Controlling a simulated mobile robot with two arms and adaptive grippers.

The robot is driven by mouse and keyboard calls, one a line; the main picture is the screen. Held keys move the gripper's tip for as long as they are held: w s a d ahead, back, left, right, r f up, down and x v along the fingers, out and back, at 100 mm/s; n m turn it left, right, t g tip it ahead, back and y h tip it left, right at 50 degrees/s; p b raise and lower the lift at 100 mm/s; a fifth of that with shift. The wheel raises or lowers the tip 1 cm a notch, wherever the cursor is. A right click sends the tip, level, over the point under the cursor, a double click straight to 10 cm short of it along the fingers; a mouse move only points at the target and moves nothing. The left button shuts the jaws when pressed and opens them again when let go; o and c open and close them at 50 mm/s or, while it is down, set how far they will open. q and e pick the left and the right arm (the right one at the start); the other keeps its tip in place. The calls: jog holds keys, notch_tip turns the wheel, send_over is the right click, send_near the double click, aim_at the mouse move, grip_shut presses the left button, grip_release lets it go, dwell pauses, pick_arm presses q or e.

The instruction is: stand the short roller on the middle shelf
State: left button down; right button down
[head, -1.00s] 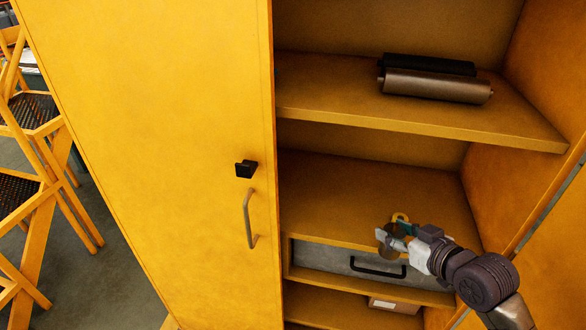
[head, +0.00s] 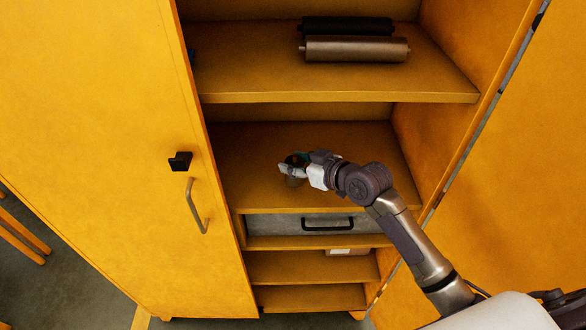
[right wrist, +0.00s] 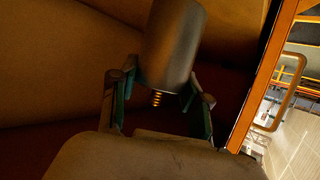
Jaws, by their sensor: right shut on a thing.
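The short roller (right wrist: 173,45) is a grey-brown cylinder with a small spring at its near end, seen in the right wrist view. My right gripper (right wrist: 160,85) has a finger on either side of it and is shut on it. In the head view the right gripper (head: 291,168) holds the roller over the middle shelf (head: 250,150), above the drawer. The gripper largely hides the roller there, so I cannot tell whether it touches the shelf. My left gripper is not in view.
Two long rollers, one black (head: 346,25) and one brown (head: 356,49), lie on the upper shelf (head: 240,75). A grey drawer (head: 270,225) with a black handle sits below the middle shelf. The yellow doors (head: 110,150) stand to either side. The middle shelf looks otherwise clear.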

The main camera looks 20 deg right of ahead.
jog(key=shift+w+a+f, duration=0.1)
jog(key=shift+a, duration=0.1)
notch_tip(320, 180, down, 3)
jog(key=shift+f+p, duration=0.2)
jog(key=shift+p, duration=0.35)
jog(key=shift+f, duration=0.25)
jog(key=c, duration=1)
grip_release()
jog(key=shift+f, duration=0.25)
jog(key=o, duration=0.5)
jog(key=shift+r, duration=0.1)
jog(key=shift+c, duration=0.2)
jog(key=shift+r, duration=0.1)
